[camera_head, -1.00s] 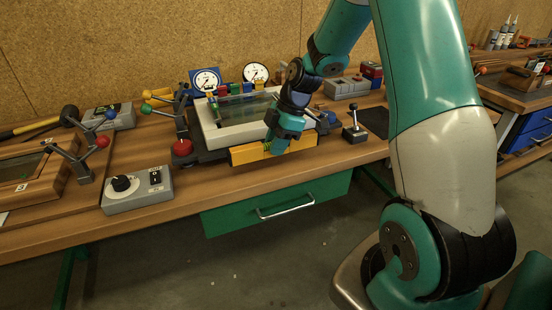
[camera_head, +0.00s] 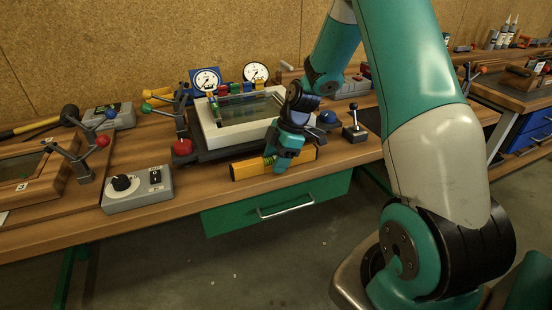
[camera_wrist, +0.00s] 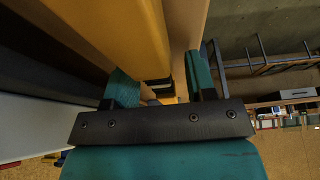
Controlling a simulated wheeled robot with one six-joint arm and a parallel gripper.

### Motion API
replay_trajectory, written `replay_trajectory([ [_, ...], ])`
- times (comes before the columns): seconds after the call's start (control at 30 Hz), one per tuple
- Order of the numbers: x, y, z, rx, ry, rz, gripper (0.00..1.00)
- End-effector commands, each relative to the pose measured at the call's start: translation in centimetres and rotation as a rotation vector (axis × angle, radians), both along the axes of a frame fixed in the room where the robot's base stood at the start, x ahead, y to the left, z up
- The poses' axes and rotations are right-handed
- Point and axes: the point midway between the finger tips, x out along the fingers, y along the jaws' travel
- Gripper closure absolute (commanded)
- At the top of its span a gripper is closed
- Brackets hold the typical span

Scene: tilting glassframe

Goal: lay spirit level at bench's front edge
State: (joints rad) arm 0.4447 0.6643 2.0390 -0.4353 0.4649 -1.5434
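The yellow spirit level (camera_head: 250,168) lies along the bench's front edge (camera_head: 215,193), in front of the glass frame (camera_head: 232,136). Its green vial shows beside my gripper (camera_head: 277,164), which is low over the level's middle. In the wrist view the level (camera_wrist: 135,35) runs between my gripper's two fingers (camera_wrist: 163,88). A narrow gap shows between the level and the right finger, so my gripper looks slightly open around it. The level's underside and its contact with the bench are hidden.
A red button (camera_head: 182,147) and a grey control box (camera_head: 138,190) stand to the left. A joystick box (camera_head: 355,134) stands to the right. Two gauges stand behind the frame. A green drawer (camera_head: 275,204) hangs under the bench edge.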

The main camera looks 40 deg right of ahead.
Motion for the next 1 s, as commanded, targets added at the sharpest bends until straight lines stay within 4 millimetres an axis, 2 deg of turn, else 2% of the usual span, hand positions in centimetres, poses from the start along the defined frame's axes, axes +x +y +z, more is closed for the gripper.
replay_trajectory([
  [0.27, 0.0, -0.4, 1.0, -0.001, -0.003, -0.001, 0.49],
  [0.63, -0.8, -3.2, 8.2, -0.002, -0.005, -0.002, 0.49],
  [0.83, -1.1, -4.2, 10.7, -0.001, -0.002, -0.002, 0.49],
  [0.93, -1.3, -3.5, 11.6, 0.0, 0.006, -0.008, 0.49],
  [1.0, -1.7, -1.0, 12.7, 0.0, 0.025, -0.034, 0.49],
])
